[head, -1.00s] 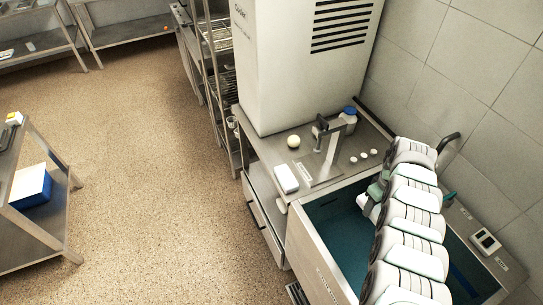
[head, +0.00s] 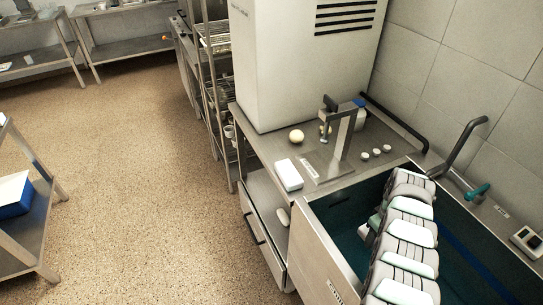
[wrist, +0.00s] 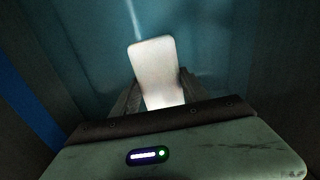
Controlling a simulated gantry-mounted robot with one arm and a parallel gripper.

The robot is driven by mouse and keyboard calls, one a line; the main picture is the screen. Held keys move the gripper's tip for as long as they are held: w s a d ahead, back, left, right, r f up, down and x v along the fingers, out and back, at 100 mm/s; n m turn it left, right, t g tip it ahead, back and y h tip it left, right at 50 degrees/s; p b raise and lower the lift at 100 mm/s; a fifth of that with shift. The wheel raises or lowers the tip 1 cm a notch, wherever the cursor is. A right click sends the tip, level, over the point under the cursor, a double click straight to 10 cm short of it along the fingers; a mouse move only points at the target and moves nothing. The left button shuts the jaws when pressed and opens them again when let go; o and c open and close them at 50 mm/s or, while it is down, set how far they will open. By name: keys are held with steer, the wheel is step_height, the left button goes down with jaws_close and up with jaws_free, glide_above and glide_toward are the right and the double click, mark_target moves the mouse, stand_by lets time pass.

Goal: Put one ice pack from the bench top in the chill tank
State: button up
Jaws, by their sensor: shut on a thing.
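In the wrist view my gripper (wrist: 158,92) is shut on a white ice pack (wrist: 154,62), a rounded flat block held between the two fingers. Blue-teal tank walls and floor surround it. In the head view my arm reaches down into the chill tank (head: 318,240), a steel tank with a dark teal inside. My gripper is mostly hidden there behind the arm links and the tank wall. Another white block (head: 289,174), like an ice pack, lies on the steel bench top (head: 335,185) left of the tap.
A bent pipe (head: 458,145) with a teal handle rises at the tank's back rim. A tall white machine (head: 300,70) stands behind. Open floor lies left.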

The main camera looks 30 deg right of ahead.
steer(key=b, duration=0.9)
glide_above(363, 264)
step_height(363, 264, down, 10)
steer(key=shift+w+r, duration=0.1)
steer(key=shift+r, duration=0.05)
steer(key=shift+f+b, duration=2.75)
steer(key=shift+f, duration=0.2)
steer(key=o, duration=1.1)
steer(key=shift+c, duration=0.2)
steer(key=shift+r, duration=0.15)
step_height(363, 264, up, 20)
steer(key=p, duration=1.7)
steer(key=shift+p, duration=0.35)
step_height(363, 264, up, 20)
steer(key=p, duration=0.8)
steer(key=shift+p, duration=0.35)
